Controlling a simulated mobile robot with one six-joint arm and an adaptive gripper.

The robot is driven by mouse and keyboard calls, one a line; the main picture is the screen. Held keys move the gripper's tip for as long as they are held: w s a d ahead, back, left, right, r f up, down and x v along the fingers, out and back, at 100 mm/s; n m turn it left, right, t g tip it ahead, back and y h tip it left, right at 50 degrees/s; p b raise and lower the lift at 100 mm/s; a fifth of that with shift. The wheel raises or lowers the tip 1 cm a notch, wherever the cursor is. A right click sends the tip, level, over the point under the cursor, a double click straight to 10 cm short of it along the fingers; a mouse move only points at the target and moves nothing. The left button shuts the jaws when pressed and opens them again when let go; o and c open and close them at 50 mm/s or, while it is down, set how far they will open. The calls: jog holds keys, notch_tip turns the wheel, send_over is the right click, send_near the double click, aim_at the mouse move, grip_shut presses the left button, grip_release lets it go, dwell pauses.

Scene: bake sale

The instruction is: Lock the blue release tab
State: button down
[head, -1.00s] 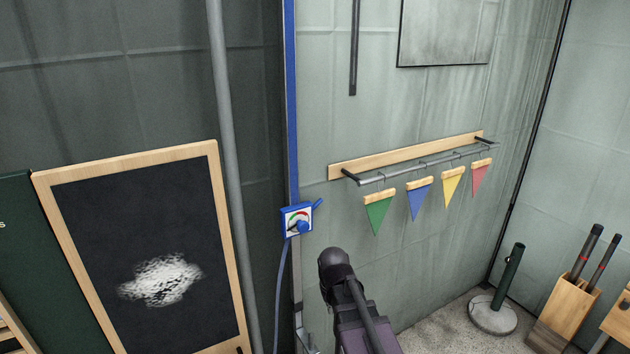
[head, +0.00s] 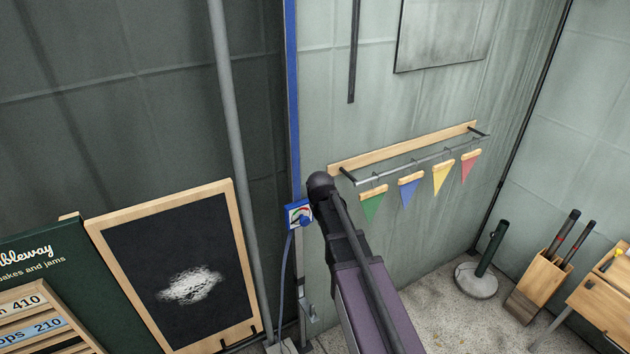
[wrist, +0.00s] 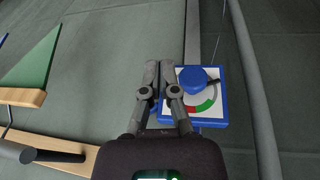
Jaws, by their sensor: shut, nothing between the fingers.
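A blue box with a dial (head: 298,216) is fixed to the post; its white face carries a green and red scale and a round blue knob (wrist: 192,79). It also shows in the wrist view (wrist: 220,112), just right of my gripper. The blue release tab, seen earlier at the box's upper right, is hidden behind my arm in the head view, and I cannot make it out in the wrist view. My gripper (wrist: 160,66) is shut and empty, its fingertips beside the box; I cannot tell whether they touch anything.
A wooden rail (head: 400,150) with several coloured pennants hangs right of the box. A grey pole (head: 235,150) and a chalkboard (head: 190,240) stand to its left. A cable (head: 284,290) runs down from the box. The floor at lower right is partly clear.

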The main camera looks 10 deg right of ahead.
jog(key=w+r+t+p, duration=0.1)
jog(key=w+r+p, duration=0.5)
jog(key=r+p, duration=0.4)
notch_tip(320, 180, up, 2)
jog(key=shift+w+a+n, duration=0.3)
jog(key=shift+w+n, duration=0.05)
jog(key=shift+n, duration=0.05)
jog(key=shift+f, duration=0.2)
jog(key=b+x, duration=0.9)
jog(key=shift+w+d+f, duration=0.15)
jog(key=shift+w+f, duration=0.05)
jog(key=shift+f, duration=0.1)
dwell(0.5)
